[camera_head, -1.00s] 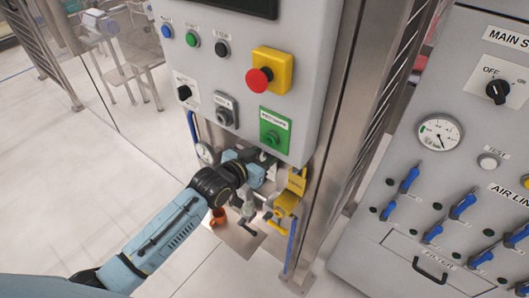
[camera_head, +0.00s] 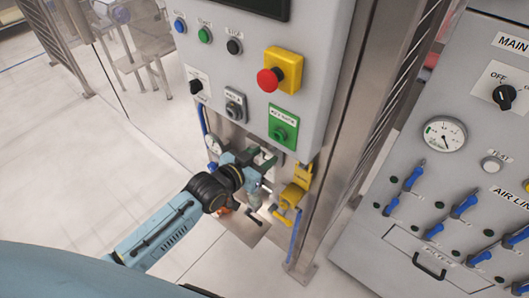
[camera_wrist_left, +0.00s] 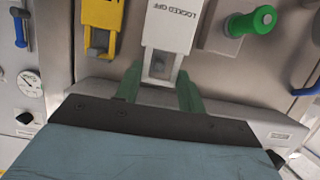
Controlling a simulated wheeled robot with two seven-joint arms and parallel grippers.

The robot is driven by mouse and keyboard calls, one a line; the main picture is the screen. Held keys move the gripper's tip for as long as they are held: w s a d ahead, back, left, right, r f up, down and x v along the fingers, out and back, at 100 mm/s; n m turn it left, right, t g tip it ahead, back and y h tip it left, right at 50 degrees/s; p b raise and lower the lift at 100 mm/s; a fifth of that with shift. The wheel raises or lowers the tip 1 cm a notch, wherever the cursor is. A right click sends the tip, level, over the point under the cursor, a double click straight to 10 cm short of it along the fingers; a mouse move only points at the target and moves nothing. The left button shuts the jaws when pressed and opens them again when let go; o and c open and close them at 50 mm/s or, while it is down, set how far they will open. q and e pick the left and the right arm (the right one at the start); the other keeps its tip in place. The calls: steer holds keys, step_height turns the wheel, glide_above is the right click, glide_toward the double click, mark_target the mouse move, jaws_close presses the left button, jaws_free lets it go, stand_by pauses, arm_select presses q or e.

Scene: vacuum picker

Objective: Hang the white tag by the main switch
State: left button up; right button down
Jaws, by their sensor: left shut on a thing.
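In the left wrist view, the white tag (camera_wrist_left: 170,25), reading "LOCKED OFF", is between the green fingers of my left gripper (camera_wrist_left: 160,85), which is shut on its narrower end. In the head view my left gripper (camera_head: 263,163) is below the grey control box, left of a yellow bracket; I cannot make out the tag there. The main switch (camera_head: 504,97), a black knob marked OFF, is on the grey cabinet at the right, well away from this gripper. My right gripper is not in view.
The control box carries a red and yellow stop button (camera_head: 279,72) and a green key-safe plate (camera_head: 283,127). The yellow bracket (camera_head: 296,190) hangs close to my left gripper. A steel post (camera_head: 335,150) stands between the box and the cabinet. Blue-handled valves (camera_head: 414,175) stick out of the cabinet.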

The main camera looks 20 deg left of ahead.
arm_select(q)
steer(key=shift+s+a, duration=0.15)
steer(key=shift+s, duration=0.15)
steer(key=shift+f+p+v, duration=0.2)
steer(key=shift+p+v, duration=0.65)
steer(key=shift+v, duration=0.35)
steer(key=shift+f+p+v, duration=0.25)
steer(key=shift+p+v, duration=0.6)
steer(key=shift+v, duration=0.35)
steer(key=shift+s, duration=0.1)
